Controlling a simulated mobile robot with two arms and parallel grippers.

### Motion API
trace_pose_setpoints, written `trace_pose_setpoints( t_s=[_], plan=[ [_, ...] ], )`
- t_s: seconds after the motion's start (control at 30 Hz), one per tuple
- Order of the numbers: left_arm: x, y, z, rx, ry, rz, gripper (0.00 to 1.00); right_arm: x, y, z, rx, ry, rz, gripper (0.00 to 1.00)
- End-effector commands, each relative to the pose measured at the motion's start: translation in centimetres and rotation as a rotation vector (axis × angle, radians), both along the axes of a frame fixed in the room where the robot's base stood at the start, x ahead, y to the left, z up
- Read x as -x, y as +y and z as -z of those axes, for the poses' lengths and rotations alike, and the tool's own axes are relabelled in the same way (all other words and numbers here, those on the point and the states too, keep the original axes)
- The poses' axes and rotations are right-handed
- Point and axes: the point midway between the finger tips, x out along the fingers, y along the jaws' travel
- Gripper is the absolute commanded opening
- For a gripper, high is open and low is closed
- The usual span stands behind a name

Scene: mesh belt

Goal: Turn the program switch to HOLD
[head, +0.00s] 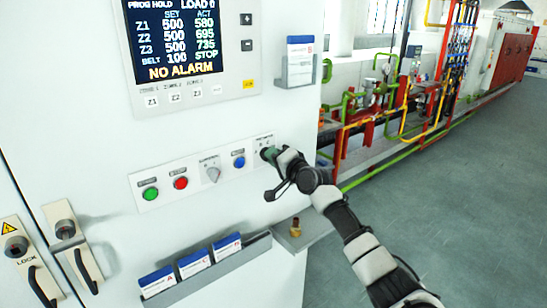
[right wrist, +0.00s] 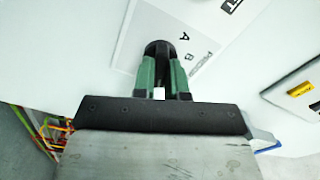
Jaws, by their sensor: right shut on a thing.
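My right gripper (head: 268,155) is at the right end of the white button strip on the grey-white cabinet. In the right wrist view its two green fingers (right wrist: 160,66) are shut on the round black knob of the program switch (right wrist: 157,47). In the head view the gripper covers most of the switch. The screen (head: 190,40) reads PROG HOLD at its top. My left gripper is not in view.
Left along the strip are a blue button (head: 239,162), a grey selector (head: 213,174), a red button (head: 181,183) and a green button (head: 150,193). Below are a card rack (head: 210,275) and a small shelf (head: 305,236) with a brass piece (head: 295,228). Open floor lies right.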

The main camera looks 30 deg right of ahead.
Motion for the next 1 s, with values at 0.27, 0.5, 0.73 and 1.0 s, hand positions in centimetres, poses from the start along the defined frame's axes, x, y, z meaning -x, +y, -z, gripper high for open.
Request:
trace_pose_setpoints(
  t_s=[0.27,0.5,0.73,1.0],
  plan=[
    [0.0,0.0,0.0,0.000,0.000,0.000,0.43,0.0,0.0,0.0,-0.002,0.000,0.000,0.38],
    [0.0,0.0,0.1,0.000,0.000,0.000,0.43,0.2,0.0,0.1,0.000,0.000,0.000,0.38],
    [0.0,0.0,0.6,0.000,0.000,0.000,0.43,2.8,-0.2,0.3,0.002,0.001,-0.001,0.38],
    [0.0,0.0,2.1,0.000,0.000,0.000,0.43,7.7,-0.6,0.4,0.001,0.000,0.000,0.38]
  ],
)
